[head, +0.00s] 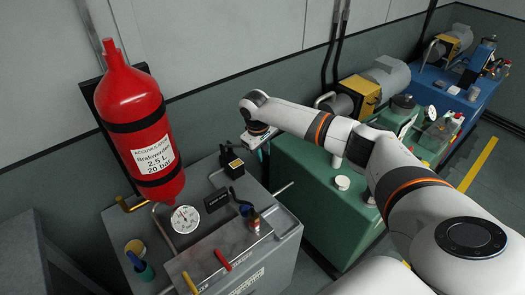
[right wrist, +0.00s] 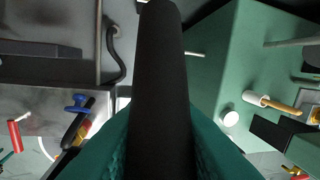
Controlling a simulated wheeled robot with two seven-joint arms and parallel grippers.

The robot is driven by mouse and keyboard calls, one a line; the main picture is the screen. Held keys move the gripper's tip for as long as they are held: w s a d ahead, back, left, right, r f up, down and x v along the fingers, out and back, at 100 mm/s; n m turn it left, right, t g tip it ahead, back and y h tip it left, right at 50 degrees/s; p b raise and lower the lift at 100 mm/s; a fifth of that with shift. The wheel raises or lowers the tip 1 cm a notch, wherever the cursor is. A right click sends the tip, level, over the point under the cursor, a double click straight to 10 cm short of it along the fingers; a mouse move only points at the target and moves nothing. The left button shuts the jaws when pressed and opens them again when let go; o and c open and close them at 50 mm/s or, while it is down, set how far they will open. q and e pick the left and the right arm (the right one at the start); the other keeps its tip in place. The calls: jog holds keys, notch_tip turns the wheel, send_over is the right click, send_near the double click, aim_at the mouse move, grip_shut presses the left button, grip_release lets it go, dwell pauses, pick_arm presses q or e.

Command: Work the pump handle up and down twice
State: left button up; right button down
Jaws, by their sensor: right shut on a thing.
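The pump handle shows in the right wrist view as a thick black bar (right wrist: 160,70) that runs from the top edge down through the middle of the picture. My right gripper (head: 256,143) is shut on it, with a teal finger pad on each side of the bar in the wrist view. In the head view the gripper is held above the back right part of the grey console (head: 285,225), and I cannot make out the handle clearly there. My left gripper is in neither view.
A red accumulator bottle (head: 135,120) stands at the left, with a round gauge (head: 185,219) below it. Red (head: 222,260) and yellow (head: 190,283) levers are at the console's front. A green unit (head: 330,205) stands close on the right, under my right arm.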

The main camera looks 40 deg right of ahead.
jog(key=s+f+t+b, duration=0.3)
jog(key=f+t, duration=0.3)
jog(key=f, duration=0.9)
jog(key=shift+s+d+m+t, duration=0.15)
jog(key=shift+s+m+t, duration=0.15)
jog(key=shift+s, duration=0.2)
jog(key=c, duration=1.2)
grip_release()
jog(key=v, duration=1.2)
jog(key=shift+d, duration=0.2)
